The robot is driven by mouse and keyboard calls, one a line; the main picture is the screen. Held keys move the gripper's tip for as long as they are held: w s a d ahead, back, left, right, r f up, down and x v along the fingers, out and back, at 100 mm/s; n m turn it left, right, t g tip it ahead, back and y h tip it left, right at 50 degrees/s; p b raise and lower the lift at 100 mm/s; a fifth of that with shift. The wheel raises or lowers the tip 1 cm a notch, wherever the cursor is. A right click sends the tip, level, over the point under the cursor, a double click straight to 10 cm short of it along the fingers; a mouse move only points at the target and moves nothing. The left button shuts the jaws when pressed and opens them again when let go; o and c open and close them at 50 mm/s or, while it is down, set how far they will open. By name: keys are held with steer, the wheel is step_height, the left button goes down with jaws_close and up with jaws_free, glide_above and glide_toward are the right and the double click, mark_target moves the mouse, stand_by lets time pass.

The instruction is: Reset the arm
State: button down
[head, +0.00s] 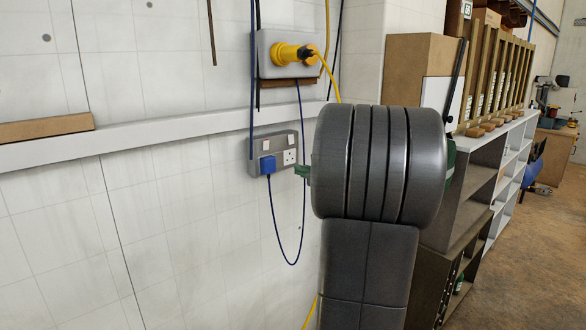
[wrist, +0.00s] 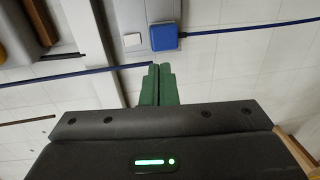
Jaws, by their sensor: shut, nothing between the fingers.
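My arm fills the middle of the head view as a large dark grey joint and link. My gripper (head: 303,171) shows there only as a small green tip left of the joint, in front of the wall socket. In the wrist view my gripper (wrist: 159,68) has its two green fingers together, with nothing between them. The fingers point towards the tiled wall (wrist: 230,70), just below the blue plug (wrist: 164,37) and its socket. I cannot tell how far the fingertips are from the wall.
A double socket (head: 277,152) with the blue plug and hanging cord is on the wall. Above it is a yellow plug (head: 291,53) with a yellow cable. A grey rail (head: 170,136) crosses the wall. Shelves (head: 476,180) stand at the right, beside open floor (head: 545,250).

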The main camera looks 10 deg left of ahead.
steer(key=shift+s+d, duration=0.3)
steer(key=shift+d, duration=0.05)
